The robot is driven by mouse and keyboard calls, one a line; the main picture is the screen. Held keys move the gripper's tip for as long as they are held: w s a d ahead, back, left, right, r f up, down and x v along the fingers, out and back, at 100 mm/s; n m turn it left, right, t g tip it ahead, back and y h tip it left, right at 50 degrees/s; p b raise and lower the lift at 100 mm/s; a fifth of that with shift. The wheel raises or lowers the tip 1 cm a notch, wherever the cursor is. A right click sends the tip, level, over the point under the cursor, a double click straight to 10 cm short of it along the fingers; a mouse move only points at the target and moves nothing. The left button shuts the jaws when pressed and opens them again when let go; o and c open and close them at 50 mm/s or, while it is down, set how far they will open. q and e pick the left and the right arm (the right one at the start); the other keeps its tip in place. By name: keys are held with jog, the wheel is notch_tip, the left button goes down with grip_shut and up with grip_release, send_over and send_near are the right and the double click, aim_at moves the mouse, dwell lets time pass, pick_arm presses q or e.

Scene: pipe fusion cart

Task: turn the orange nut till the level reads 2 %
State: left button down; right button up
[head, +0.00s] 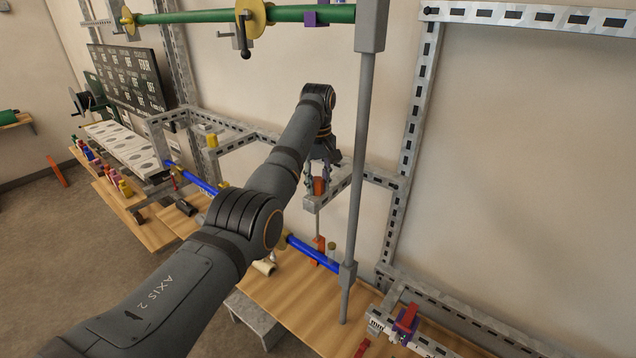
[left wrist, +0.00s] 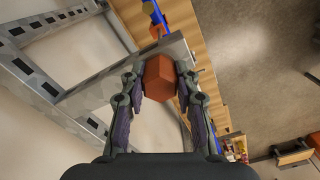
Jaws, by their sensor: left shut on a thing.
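The orange nut (head: 319,187) sits at the end of a grey metal bracket arm (head: 345,185) above the blue pipe (head: 315,253). My left gripper (head: 321,178) comes down on the nut from above. In the left wrist view the orange nut (left wrist: 159,78) is between the two fingertips of my left gripper (left wrist: 160,84), which is shut on it. A thin rod runs down below the nut to an orange hanger (head: 320,249) around the blue pipe. I cannot make out a level reading. My right gripper is not in view.
A grey upright post (head: 357,150) stands just right of my left gripper. A green pipe (head: 290,13) with yellow discs runs overhead. A dark panel (head: 128,76) with white markings, too small to read, is at the left. A purple and red clamp (head: 406,318) is at the lower right.

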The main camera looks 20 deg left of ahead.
pick_arm(q)
jog(key=shift+w+r, duration=0.1)
dwell(0.3)
jog(key=c, duration=1.3)
grip_release()
jog(key=o, duration=0.3)
jog(key=shift+w+a, duration=0.1)
jog(key=shift+a, duration=0.05)
